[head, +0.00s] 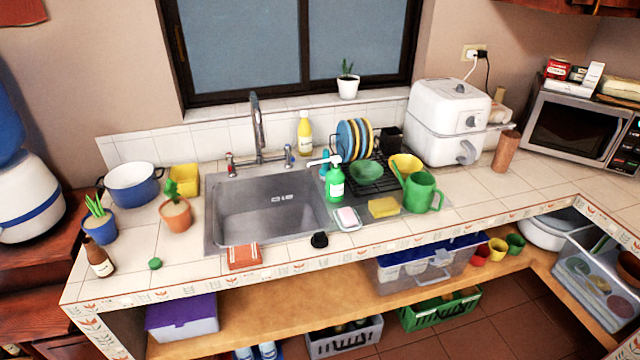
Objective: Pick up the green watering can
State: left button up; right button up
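The green watering can (420,192) stands upright on the tiled counter, right of the sink and near the counter's front edge. Its spout points up and to the left, in front of a yellow bowl, and its handle is on the right side. Nothing is holding it. Neither of my grippers shows in the head view.
Beside the can are a yellow sponge (383,207), a green soap bottle (335,182), a dish rack (372,180) with plates and a green bowl (366,173). The sink (270,210) lies left. A white appliance (448,122) stands behind. Counter right of the can is clear.

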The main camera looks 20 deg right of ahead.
aim_at(419, 188)
jog(key=i+j+z, duration=0.35)
jog(key=i, duration=0.15)
jog(key=i+j+z, duration=0.4)
jog(key=i+l, duration=0.05)
jog(key=l, duration=0.05)
